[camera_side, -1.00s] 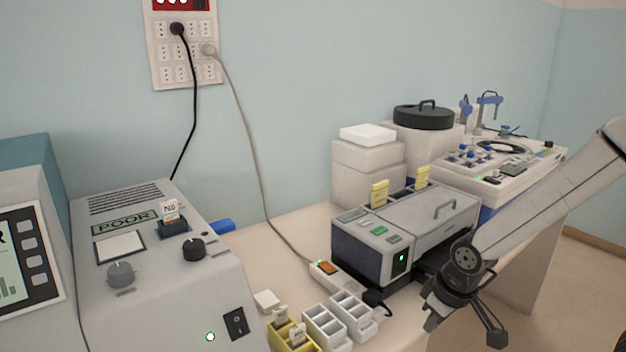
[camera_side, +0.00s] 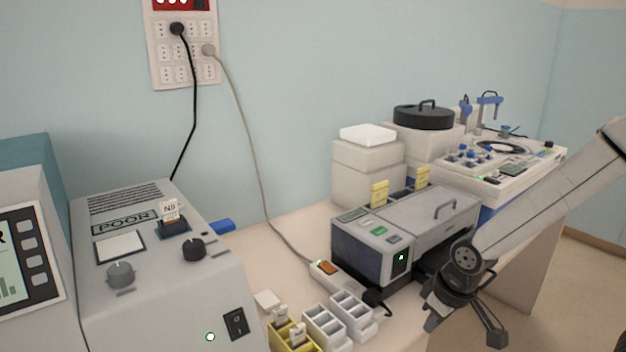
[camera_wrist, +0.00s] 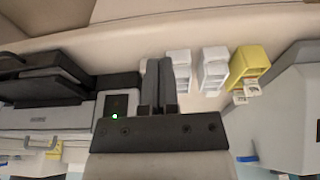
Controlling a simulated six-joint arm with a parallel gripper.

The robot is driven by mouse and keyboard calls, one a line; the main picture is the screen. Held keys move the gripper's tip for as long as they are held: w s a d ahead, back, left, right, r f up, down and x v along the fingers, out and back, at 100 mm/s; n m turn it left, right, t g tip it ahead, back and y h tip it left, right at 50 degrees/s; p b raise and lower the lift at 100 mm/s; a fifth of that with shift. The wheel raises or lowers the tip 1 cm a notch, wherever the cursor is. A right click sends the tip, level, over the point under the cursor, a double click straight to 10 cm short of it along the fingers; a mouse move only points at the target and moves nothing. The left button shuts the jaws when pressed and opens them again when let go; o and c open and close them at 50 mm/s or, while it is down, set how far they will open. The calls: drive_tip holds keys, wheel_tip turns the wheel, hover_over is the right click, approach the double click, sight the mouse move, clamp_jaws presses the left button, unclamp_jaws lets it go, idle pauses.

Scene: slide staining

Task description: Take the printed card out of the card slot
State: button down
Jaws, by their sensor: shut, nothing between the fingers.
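The printed card (camera_side: 170,208) is white with dark letters and an orange mark. It stands upright in the dark card slot (camera_side: 174,227) on top of the grey machine at the left in the side view. In the side view my arm is at the right, beside the grey box with yellow tabs, far from the card, and my gripper's fingertips cannot be made out clearly. In the wrist view my gripper (camera_wrist: 158,75) shows two dark fingers close together, shut and empty. The card in the slot cannot be made out in the wrist view.
White racks (camera_side: 325,328) and a yellow rack (camera_side: 290,336) holding cards stand on the bench between the grey machine (camera_side: 165,300) and the grey box (camera_side: 375,245). A power strip (camera_side: 338,275) and cables lie near the box. A grey cable hangs from the wall sockets.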

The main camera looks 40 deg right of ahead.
unclamp_jaws()
idle(0.3)
